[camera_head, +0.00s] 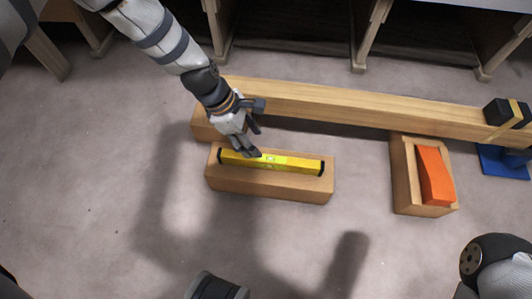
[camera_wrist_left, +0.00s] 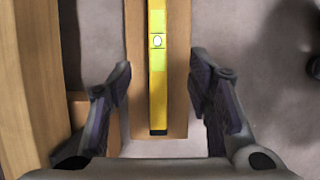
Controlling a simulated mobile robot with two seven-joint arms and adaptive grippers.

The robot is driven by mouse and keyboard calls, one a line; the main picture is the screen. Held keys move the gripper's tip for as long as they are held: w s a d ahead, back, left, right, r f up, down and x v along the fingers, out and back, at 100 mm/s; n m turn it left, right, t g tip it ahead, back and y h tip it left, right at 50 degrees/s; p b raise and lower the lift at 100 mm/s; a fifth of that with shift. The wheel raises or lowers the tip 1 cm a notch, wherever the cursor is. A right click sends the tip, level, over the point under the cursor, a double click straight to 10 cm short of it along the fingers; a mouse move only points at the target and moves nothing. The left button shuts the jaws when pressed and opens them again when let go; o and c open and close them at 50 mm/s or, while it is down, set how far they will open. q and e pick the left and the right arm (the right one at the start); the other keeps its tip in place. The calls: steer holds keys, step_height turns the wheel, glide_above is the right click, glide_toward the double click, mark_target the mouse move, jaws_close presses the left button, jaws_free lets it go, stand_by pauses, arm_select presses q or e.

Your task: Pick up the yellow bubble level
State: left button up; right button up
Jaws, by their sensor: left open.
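The yellow bubble level (camera_head: 290,164) lies flat along the top of a wooden block (camera_head: 270,184) on the floor, with black end caps. My left gripper (camera_head: 254,130) is over the left part of the level, coming from the upper left. In the left wrist view, the level (camera_wrist_left: 158,85) runs up the picture, with its bright vial near the top. The open fingers of my left gripper (camera_wrist_left: 162,90) stand apart on either side of the block (camera_wrist_left: 178,70), with nothing held between them. My right gripper cannot be made out in the head view.
A long wooden beam (camera_head: 350,109) lies just behind the block. To the right, an orange piece (camera_head: 435,175) sits in a wooden holder (camera_head: 402,180). A black object with a yellow band (camera_head: 508,114) and a blue piece (camera_head: 500,162) are at the far right. Floor in front is mostly clear.

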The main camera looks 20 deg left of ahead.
mark_target(270, 158)
arm_select(q)
steer(key=b+x, duration=0.3)
steer(key=x, duration=0.3)
steer(key=b+x, duration=0.3)
steer(key=x, duration=0.3)
steer(key=shift+w, duration=0.25)
steer(key=shift+r, duration=0.1)
arm_select(e)
steer(key=shift+g, duration=0.4)
steer(key=f, duration=0.2)
steer(key=s+f, duration=0.1)
steer(key=f, duration=0.1)
steer(key=shift+s+f, duration=0.1)
steer(key=shift+f, duration=0.25)
arm_select(q)
jaws_close()
